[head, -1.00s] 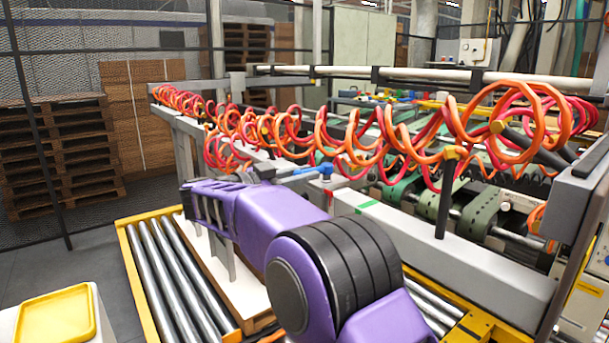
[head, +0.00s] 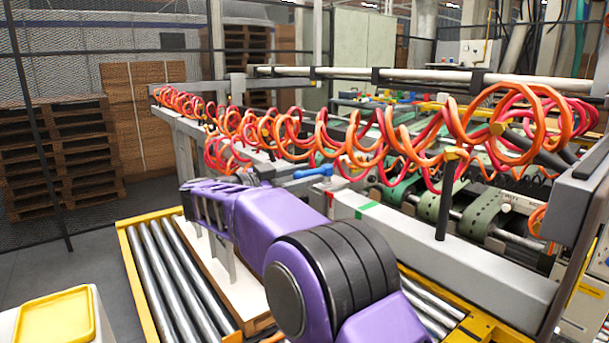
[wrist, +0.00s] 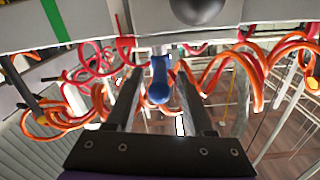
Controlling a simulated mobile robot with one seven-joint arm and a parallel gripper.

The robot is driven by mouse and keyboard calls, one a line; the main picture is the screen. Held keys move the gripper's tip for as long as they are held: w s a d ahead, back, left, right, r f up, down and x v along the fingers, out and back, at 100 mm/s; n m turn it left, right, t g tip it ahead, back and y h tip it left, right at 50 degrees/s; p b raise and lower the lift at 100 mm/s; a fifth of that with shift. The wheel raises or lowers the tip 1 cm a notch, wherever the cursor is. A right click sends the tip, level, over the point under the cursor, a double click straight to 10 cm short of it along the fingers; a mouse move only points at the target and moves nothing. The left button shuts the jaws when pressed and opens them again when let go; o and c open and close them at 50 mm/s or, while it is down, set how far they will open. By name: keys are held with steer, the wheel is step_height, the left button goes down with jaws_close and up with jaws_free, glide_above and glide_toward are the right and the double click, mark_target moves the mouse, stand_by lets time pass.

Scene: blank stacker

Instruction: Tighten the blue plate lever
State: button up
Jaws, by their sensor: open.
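The blue plate lever (head: 313,172) shows at the left end of the grey beam in the head view, just right of my gripper (head: 262,174). In the wrist view the blue lever (wrist: 159,80) points toward the camera, its rounded end between the two dark fingers of my gripper (wrist: 158,84). The fingers are open, with gaps visible on both sides of the lever. Whether either finger touches it cannot be told. My purple arm hides part of the beam in the head view.
Orange and red coiled hoses (head: 390,135) run above the grey beam (head: 440,250) and hang close around my gripper. A dark rounded knob (wrist: 197,8) sits above right of the lever in the wrist view. A roller conveyor (head: 175,275) lies below.

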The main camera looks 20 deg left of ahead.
steer(key=v, duration=1.7)
steer(key=shift+a, duration=0.15)
